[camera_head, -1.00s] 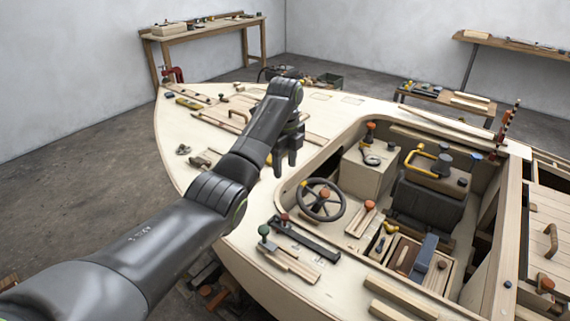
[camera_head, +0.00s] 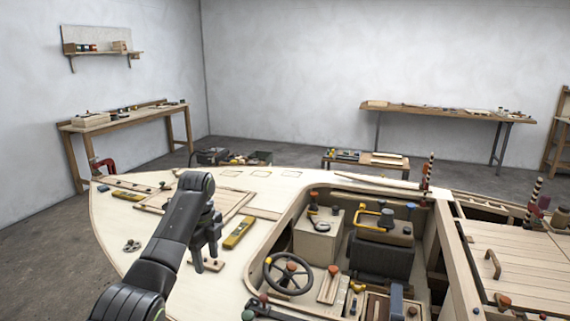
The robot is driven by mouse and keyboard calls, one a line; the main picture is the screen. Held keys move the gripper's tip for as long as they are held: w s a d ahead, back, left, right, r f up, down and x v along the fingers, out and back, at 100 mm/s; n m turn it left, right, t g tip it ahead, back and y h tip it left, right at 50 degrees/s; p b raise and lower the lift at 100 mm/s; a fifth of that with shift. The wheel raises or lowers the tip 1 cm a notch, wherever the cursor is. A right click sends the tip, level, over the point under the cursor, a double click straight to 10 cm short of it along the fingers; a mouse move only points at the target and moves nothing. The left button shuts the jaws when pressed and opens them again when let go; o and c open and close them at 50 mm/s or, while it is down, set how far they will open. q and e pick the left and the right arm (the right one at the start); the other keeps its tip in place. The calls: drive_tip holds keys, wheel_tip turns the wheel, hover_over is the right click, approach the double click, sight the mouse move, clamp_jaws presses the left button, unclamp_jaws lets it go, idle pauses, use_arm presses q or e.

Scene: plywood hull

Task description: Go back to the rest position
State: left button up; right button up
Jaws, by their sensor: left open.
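My left arm comes in from the bottom left over the plywood hull's foredeck (camera_head: 118,228). My left gripper (camera_head: 206,262) points down above the deck, with its fingers apart and nothing seen between them. A small wooden piece with dark knobs (camera_head: 207,265) shows at its fingertips; I cannot tell whether they touch it. A yellow level (camera_head: 239,232) lies on the deck just right of the gripper. My right gripper is out of view.
The open cockpit, with a steering wheel (camera_head: 289,273), a seat (camera_head: 378,256) and a yellow-handled tool (camera_head: 370,218), lies to the right. A red clamp (camera_head: 103,167) grips the left edge. Workbenches (camera_head: 135,117) stand by the walls. Open floor (camera_head: 40,235) lies left of the hull.

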use_arm(q)
drive_tip(key=s+a+f+n+t, duration=0.1)
drive_tip(key=s+a+f+n, duration=0.35)
drive_tip(key=s+f, duration=0.55)
drive_tip(key=s+a+f+n+t, duration=0.1)
drive_tip(key=s+a+f+n, duration=0.2)
drive_tip(key=s+f+n, duration=0.65)
drive_tip(key=s+a+n+t+y, duration=0.3)
drive_tip(key=s+n, duration=0.6)
drive_tip(key=s, duration=1.8)
wheel_tip(320, 180, down, 23)
drive_tip(key=a+g+h, duration=0.1)
drive_tip(key=a+g, duration=0.1)
drive_tip(key=s+d+f+g+h, duration=0.1)
drive_tip(key=s+f, duration=1.4)
drive_tip(key=f, duration=0.3)
drive_tip(key=shift+g, duration=0.4)
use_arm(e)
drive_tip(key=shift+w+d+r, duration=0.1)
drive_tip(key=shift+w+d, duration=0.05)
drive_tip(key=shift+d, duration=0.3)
